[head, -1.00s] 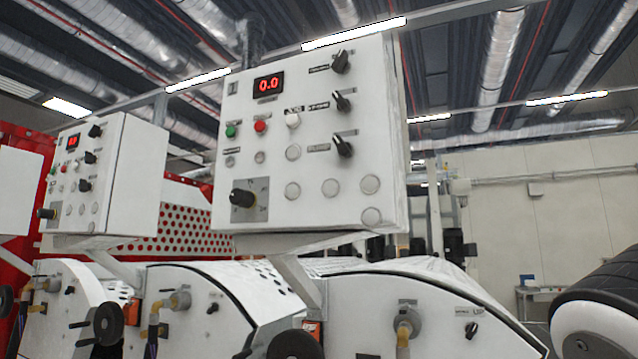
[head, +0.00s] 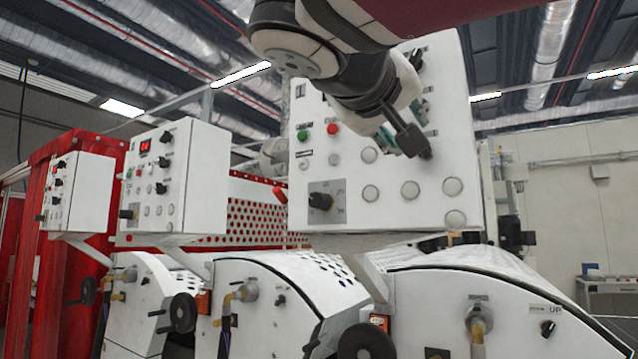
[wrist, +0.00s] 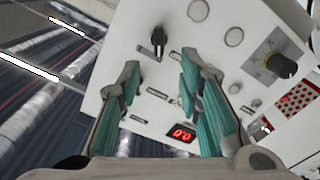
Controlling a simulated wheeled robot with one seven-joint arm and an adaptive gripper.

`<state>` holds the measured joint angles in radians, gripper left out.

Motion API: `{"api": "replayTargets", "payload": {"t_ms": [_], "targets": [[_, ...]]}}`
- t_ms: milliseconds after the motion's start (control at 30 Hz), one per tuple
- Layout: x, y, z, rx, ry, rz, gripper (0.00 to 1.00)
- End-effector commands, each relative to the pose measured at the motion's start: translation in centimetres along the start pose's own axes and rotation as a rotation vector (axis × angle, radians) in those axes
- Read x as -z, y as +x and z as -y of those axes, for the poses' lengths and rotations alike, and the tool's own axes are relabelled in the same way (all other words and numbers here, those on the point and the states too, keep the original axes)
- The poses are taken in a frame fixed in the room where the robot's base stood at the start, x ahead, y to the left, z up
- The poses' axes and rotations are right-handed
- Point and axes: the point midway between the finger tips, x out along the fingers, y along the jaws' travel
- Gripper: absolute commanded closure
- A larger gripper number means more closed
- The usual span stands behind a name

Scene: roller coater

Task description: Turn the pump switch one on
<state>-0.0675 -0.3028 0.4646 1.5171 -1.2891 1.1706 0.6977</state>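The near white control panel (head: 335,165) has a column of black rotary switches along its right side. In the head view the top switch (head: 416,59) shows at the edge of my arm, and the lower ones are hidden. My gripper (head: 418,138) is in front of this panel. In the wrist view the panel appears upside down, and my gripper (wrist: 157,80) is open and empty with teal finger pads apart. One black switch (wrist: 158,40) shows just beyond the fingertips. The left finger covers other switches. The labels are too small to tell which is pump switch one.
The panel also bears a large dial (head: 322,201), a green button (head: 302,134), a red button (head: 333,128) and several round caps. Its red display (wrist: 181,133) shows in the wrist view. A similar panel (head: 160,185) stands left. White machine covers (head: 460,280) lie below.

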Motion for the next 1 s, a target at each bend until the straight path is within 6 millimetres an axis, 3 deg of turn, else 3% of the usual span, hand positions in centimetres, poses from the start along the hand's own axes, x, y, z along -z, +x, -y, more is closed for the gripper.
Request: {"api": "replayTargets", "payload": {"t_ms": [300,500,933,967,1000], "targets": [[0.0,6.2,-0.1,0.0,-0.002,0.004,0.68],[0.0,8.8,0.0,0.001,-0.002,0.003,0.68],[-0.1,9.9,0.0,0.001,-0.001,0.001,0.68],[-0.1,9.9,0.0,0.001,-0.001,0.001,0.7],[-0.1,9.9,0.0,0.001,-0.002,0.001,0.79]]}}
